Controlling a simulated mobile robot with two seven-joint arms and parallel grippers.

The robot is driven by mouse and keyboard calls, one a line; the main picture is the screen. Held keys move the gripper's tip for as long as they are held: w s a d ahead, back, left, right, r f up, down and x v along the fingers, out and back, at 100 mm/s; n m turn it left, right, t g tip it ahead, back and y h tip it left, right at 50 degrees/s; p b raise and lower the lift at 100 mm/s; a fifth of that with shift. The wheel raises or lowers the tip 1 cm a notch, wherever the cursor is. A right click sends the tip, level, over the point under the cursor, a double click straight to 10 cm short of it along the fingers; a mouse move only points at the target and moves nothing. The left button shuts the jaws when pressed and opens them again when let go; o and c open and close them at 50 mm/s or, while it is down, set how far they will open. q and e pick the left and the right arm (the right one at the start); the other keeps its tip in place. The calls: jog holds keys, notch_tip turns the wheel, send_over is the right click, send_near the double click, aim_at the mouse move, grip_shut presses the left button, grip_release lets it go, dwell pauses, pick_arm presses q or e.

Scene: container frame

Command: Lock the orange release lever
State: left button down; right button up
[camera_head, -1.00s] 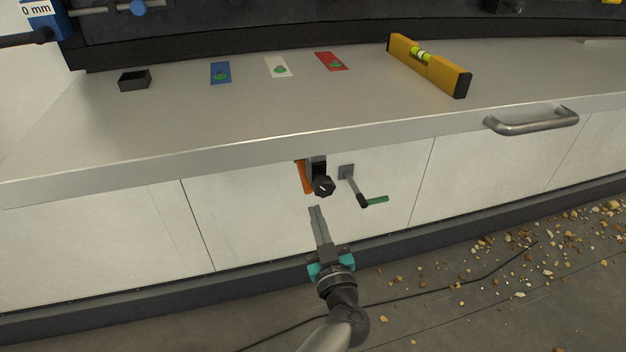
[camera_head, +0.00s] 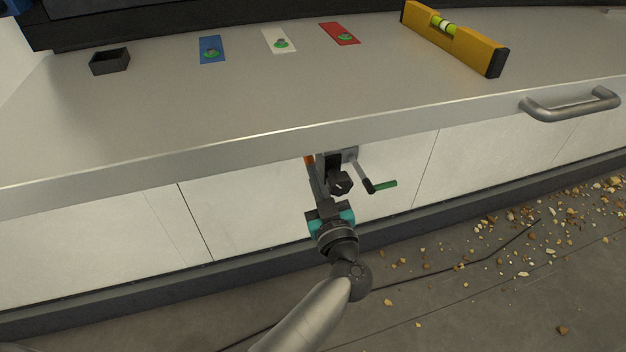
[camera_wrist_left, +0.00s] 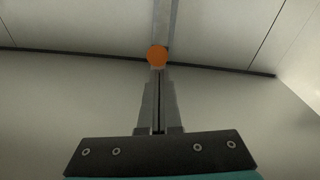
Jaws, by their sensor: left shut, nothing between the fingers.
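The orange release lever (camera_head: 308,160) is under the front edge of the worktop, left of a black knob (camera_head: 341,184). Most of it is hidden behind my fingers in the head view. In the left wrist view its round orange end (camera_wrist_left: 157,56) shows just beyond my fingertips. My left gripper (camera_head: 313,172) is shut and empty, with its fingers pointing up at the lever. Its fingertips (camera_wrist_left: 158,72) look very close to or touching the orange end; I cannot tell which. My right gripper is not in view.
A crank with a green handle (camera_head: 383,186) sits right of the knob. A metal bar handle (camera_head: 572,104) sticks out farther right. On the worktop (camera_head: 250,110) lie a yellow level (camera_head: 470,45), a black box (camera_head: 109,61) and several coloured cards. Rubble (camera_head: 520,230) covers floor at right.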

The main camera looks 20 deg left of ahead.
pick_arm(q)
jog(key=shift+w+a, duration=0.15)
jog(key=shift+w, duration=0.05)
jog(key=shift+r, duration=0.1)
dwell(0.4)
jog(key=shift+f+b, duration=0.3)
jog(key=shift+b, duration=0.3)
jog(key=shift+t, duration=0.3)
